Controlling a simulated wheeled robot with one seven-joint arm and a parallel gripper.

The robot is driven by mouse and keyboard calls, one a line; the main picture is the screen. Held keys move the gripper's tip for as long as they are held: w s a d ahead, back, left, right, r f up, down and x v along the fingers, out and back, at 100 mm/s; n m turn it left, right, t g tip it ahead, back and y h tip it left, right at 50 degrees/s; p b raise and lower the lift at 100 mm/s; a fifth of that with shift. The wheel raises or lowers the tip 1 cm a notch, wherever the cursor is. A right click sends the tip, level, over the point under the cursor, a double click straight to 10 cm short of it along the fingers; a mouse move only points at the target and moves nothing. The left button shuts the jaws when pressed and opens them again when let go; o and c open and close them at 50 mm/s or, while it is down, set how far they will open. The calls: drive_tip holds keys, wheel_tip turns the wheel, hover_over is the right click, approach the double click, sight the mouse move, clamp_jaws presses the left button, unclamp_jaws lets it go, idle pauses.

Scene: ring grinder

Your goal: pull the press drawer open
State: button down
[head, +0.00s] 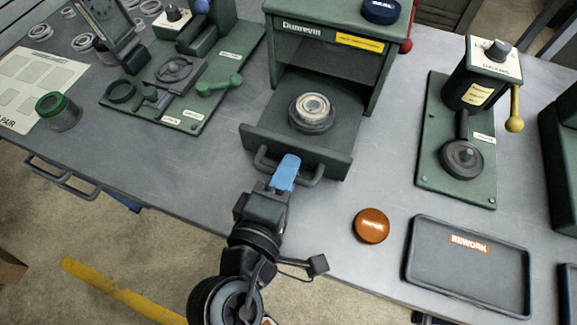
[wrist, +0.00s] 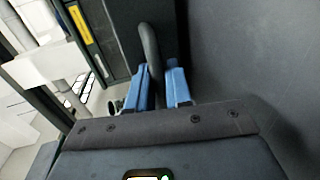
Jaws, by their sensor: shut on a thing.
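The press (head: 345,65) is a dark green housing marked "Dunrevin" at the top middle of the head view. Its drawer (head: 335,142) sticks out of the front toward me, with a ring-shaped metal part (head: 312,110) on a round seat in it. A dark bar handle (head: 312,180) runs along the drawer front. My gripper (head: 286,166) is at the middle of this handle, its blue fingers shut on it. In the wrist view the handle (wrist: 150,50) passes between the two blue fingers of my gripper (wrist: 162,85).
An orange-brown round cap (head: 371,225) and the black rework tray (head: 470,262) lie at the right front of the bench. A green fixture with a yellow lever (head: 515,110) stands to the right. Another green fixture plate (head: 235,65) is on the left.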

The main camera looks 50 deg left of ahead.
drive_tip(key=c, duration=1.2)
unclamp_jaws()
drive_tip(key=shift+b+v, duration=0.65)
drive_tip(key=shift+v, duration=3.25)
drive_tip(key=shift+d, duration=0.1)
